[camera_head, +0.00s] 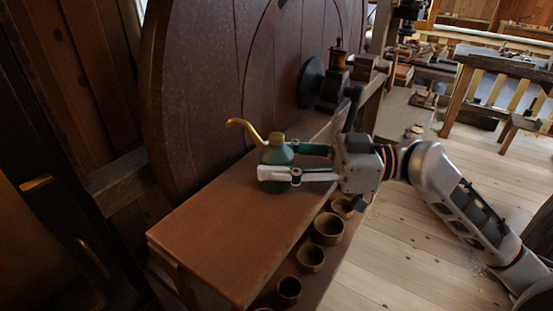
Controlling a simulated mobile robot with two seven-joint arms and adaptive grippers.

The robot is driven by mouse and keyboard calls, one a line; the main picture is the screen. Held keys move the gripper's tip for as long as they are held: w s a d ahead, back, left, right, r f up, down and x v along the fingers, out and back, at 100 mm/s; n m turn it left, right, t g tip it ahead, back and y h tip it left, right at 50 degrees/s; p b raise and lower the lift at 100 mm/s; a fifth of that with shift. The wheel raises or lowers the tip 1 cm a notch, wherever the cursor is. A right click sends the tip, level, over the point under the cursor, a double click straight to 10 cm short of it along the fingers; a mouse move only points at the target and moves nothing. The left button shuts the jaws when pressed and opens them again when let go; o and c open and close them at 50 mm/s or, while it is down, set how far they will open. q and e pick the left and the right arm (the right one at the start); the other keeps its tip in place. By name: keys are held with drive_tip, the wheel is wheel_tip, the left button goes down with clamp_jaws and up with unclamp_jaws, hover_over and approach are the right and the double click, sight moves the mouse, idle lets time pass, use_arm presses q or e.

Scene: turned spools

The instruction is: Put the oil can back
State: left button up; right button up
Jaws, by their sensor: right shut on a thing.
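A green oil can (276,155) with a brass cap and a curved brass spout pointing left is at the wooden bench top (215,225). It is upright. My right gripper (282,164) comes in from the right and is shut on its body, one finger across the near side and the other behind. I cannot tell whether the can's base touches the bench or hangs just above it. My left gripper is not in view.
A large dark red wooden wheel (215,85) stands behind the bench. A dark lathe head (325,82) is farther back. Several round wooden cups (328,228) sit on a lower shelf along the bench's right side. The bench top's front part is bare.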

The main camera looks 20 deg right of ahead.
drive_tip(key=shift+f, duration=0.25)
drive_tip(key=o, duration=1.1)
drive_tip(key=shift+r, duration=0.1)
